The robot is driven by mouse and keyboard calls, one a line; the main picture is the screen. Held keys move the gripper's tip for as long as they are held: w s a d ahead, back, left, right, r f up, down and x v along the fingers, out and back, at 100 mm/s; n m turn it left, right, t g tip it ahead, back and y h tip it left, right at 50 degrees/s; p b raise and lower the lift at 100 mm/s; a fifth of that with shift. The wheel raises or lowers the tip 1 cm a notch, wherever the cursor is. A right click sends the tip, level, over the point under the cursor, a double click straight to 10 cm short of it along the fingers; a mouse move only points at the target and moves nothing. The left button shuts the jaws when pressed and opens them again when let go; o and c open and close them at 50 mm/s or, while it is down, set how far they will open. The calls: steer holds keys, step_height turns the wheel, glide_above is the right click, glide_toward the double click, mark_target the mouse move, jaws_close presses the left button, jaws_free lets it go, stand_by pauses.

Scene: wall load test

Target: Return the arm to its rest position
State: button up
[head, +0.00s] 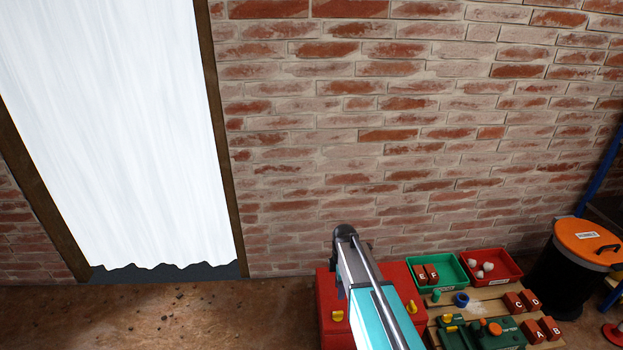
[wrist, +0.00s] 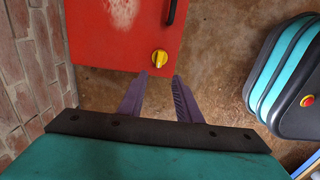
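My arm (head: 375,305) reaches up from the bottom of the head view, over a red cabinet (head: 328,290) with yellow knobs. I cannot make out my gripper in the head view. In the wrist view, the two purple fingers of my gripper (wrist: 160,76) stand apart with nothing between them. Brown floor shows in the gap. The red cabinet also shows in the wrist view (wrist: 105,40), just beyond the fingertips, with a yellow knob (wrist: 159,58) near them and a black handle. I cannot tell whether the fingers touch it.
Right of the arm, a bench holds a green tray (head: 436,288), a red tray (head: 515,265) with pale lumps, and lettered bricks (head: 540,330). A black bin with an orange lid (head: 590,243) stands at the far right. A brick wall (head: 400,130) runs behind. Floor at left is open.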

steer(key=s+f+m+g, duration=0.2)
steer(key=s+f+m, duration=0.4)
steer(key=s, duration=0.7)
steer(key=s+f+m+g, duration=0.1)
steer(key=s+f+m, duration=0.5)
steer(key=s, duration=0.8)
steer(key=s+f+m+g, duration=0.2)
steer(key=s+f+m, duration=0.4)
steer(key=s, duration=0.7)
step_height(320, 180, up, 14)
steer(key=s+p, duration=0.1)
steer(key=p, duration=1.2)
steer(key=shift+f, duration=0.25)
steer(key=shift+s+d, duration=0.1)
steer(key=shift+s, duration=0.1)
